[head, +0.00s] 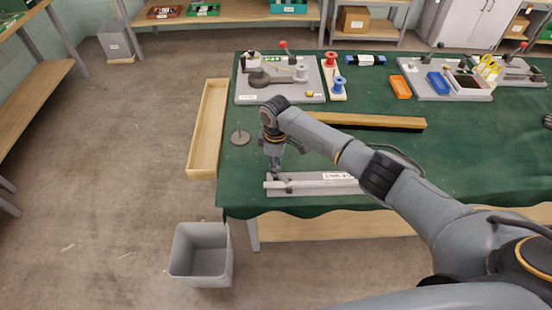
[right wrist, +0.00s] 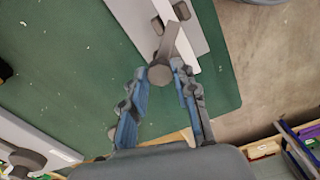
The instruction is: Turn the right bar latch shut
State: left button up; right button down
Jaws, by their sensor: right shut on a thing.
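The light grey bar fixture (head: 315,188) with a white label lies along the front edge of the green table. Its latch is at the left end, mostly hidden by my gripper in the head view. In the right wrist view the latch shows as a dark grey lever (right wrist: 168,42) with a round knob (right wrist: 160,74) at its near end. My right gripper (head: 275,167) points down over the left end of the fixture. In the right wrist view its blue-lined fingers (right wrist: 160,80) stand on both sides of the knob, shut on it. My left gripper is out of view.
A wooden tray (head: 193,167) runs along the table's left edge. A grey bin (head: 202,254) stands on the floor below. A wooden bar (head: 375,121) and a grey board with a lever device (head: 245,98) lie farther back. Green cloth (head: 240,165) is bare left of the gripper.

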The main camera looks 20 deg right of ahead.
jog(key=m+p, duration=0.3)
jog(key=m, duration=0.1)
jog(key=shift+r, duration=0.1)
jog(key=shift+m+p, duration=0.85)
jog(key=shift+m, duration=1.25)
jog(key=c, duration=1)
grip_release()
jog(key=shift+c, duration=0.2)
notch_tip(320, 180, up, 12)
